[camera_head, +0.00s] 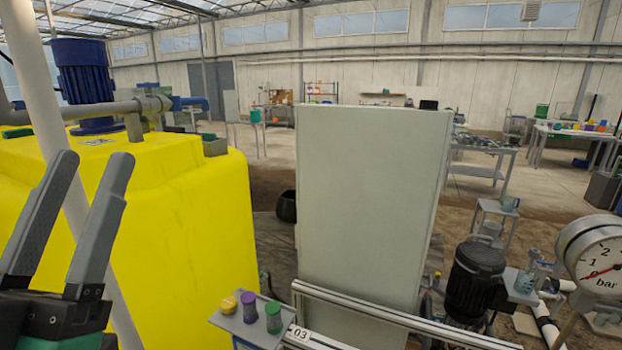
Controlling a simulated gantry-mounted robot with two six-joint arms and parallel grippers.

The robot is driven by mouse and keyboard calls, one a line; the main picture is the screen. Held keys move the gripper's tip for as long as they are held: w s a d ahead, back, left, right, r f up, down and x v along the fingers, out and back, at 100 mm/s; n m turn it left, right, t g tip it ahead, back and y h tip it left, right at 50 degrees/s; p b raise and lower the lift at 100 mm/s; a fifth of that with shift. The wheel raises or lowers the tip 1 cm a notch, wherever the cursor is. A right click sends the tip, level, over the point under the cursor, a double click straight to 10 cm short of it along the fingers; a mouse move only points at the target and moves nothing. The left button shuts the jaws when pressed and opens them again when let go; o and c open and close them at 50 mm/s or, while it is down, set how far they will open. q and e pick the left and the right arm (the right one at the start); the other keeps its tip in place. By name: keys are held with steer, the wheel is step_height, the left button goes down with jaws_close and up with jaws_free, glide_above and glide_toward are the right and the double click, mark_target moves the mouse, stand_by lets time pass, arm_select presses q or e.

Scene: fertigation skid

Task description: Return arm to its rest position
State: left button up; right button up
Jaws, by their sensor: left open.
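My left gripper (97,168) is at the lower left of the head view, its two dark grey fingers pointing up and spread apart. It is open, with nothing between the fingers. It stands in front of the yellow tank (190,220). My right gripper is not in the view.
A white pole (45,90) rises close by the left gripper. A blue motor (82,75) tops the tank. A grey panel (368,200), rail (400,318), black pump (475,275) and pressure gauge (600,262) stand rightward.

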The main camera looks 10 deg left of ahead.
arm_select(q)
steer(key=s+d+r+m+h+p, duration=0.1)
steer(key=s+d+r+h+p, duration=0.3)
steer(key=r, duration=0.3)
step_height(320, 180, up, 34)
steer(key=w+p, duration=0.1)
steer(key=p, duration=3.2)
steer(key=shift+w+f+p, duration=0.25)
steer(key=shift+p, duration=0.1)
steer(key=shift+o, duration=0.3)
